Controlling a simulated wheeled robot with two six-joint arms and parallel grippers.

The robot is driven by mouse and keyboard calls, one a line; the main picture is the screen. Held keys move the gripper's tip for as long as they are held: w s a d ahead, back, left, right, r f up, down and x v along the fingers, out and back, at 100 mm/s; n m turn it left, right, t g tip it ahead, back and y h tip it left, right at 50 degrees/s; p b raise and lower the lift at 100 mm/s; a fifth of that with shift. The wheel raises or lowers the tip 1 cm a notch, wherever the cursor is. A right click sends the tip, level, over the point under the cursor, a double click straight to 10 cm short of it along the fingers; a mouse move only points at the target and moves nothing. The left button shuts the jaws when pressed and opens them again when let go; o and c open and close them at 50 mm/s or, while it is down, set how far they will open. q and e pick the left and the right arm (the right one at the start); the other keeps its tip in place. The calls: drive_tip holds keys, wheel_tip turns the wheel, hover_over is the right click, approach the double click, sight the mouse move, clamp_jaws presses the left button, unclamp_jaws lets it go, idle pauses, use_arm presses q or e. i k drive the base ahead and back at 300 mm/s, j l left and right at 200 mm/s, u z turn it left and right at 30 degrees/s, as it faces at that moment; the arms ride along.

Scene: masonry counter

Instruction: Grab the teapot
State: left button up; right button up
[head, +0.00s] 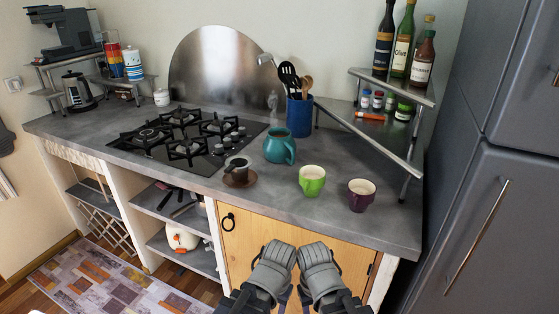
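A teal pot-like vessel with a handle on its right (280,146) stands upright on the grey counter (225,190), right of the hob. It looks most like the teapot, though I cannot make out a clear spout. A white rounded pot with orange marks (182,237) sits on the low shelf under the counter. My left gripper (273,267) and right gripper (320,268) are side by side at the bottom, in front of the wooden cabinet door. Both are well apart from the teal vessel. Their fingertips cannot be made out, and I see nothing held.
A blue utensil holder (300,116) is behind the teal vessel. A corner shelf with bottles (410,90) rises at right, beside the fridge (500,160).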

sight(278, 147)
drive_tip(key=i+j, duration=0.15)
drive_tip(key=j, duration=0.25)
drive_tip(key=i+j, duration=0.1)
drive_tip(key=j, duration=0.3)
drive_tip(key=i+j, duration=0.15)
drive_tip(key=j, duration=0.25)
drive_tip(key=i+j, duration=0.15)
drive_tip(key=j, duration=0.2)
drive_tip(key=j+z, duration=0.35)
drive_tip(key=z, duration=0.2)
drive_tip(key=i, duration=0.05)
